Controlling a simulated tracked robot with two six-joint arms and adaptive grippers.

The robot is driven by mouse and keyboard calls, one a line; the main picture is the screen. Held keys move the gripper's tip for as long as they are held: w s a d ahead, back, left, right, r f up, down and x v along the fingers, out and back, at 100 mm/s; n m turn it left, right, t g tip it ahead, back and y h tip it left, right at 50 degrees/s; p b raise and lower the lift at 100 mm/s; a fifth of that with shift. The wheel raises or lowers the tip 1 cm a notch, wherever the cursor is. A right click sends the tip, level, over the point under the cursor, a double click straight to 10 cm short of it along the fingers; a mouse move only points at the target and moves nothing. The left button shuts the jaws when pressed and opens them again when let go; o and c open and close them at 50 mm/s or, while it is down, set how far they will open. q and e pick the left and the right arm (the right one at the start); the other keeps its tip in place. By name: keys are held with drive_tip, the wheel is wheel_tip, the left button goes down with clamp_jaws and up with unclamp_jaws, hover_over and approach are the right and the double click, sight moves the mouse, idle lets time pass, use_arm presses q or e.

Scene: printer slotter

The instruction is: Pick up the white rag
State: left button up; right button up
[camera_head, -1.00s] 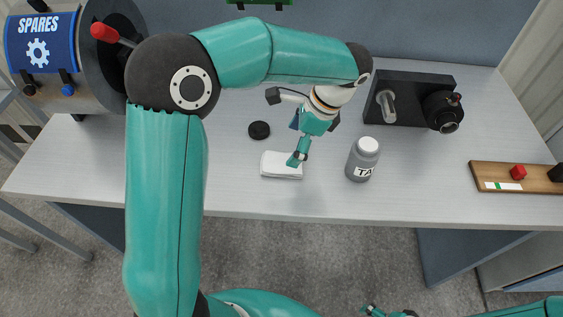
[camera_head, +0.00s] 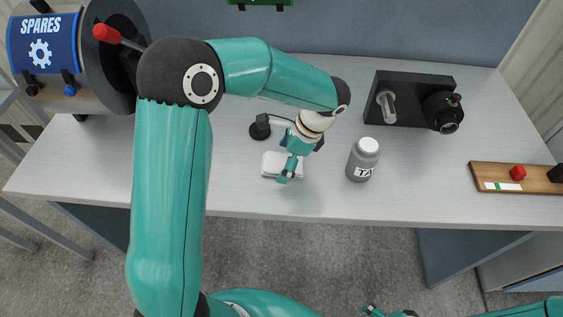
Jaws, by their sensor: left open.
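The white rag (camera_head: 270,168) is a folded flat pad lying on the workbench near its front edge, left of the grey bottle. My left gripper (camera_head: 284,178) is open, pointing down at the rag's front right part and hiding some of it. I cannot tell whether the fingertips touch the rag. My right gripper (camera_head: 378,311) shows only partly at the bottom edge, low in front of the bench, and its jaw state is unclear.
A grey bottle (camera_head: 362,160) stands right of the rag. A black disc (camera_head: 258,131) lies behind it, partly covered. A black device (camera_head: 412,98) stands at the back right. A wooden tray (camera_head: 495,181) lies far right. A spares drum (camera_head: 60,50) is back left.

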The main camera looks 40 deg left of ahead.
sight(284, 161)
use_arm(q)
drive_tip(key=shift+f, duration=0.25)
idle(0.3)
drive_tip(key=shift+c, duration=0.2)
drive_tip(key=c, duration=1.2)
drive_tip(key=shift+r, duration=0.1)
wheel_tip(284, 161, up, 20)
drive_tip(key=shift+r+p, duration=0.2)
drive_tip(key=shift+p, duration=0.45)
drive_tip(key=o, duration=0.6)
drive_tip(key=c, duration=0.5)
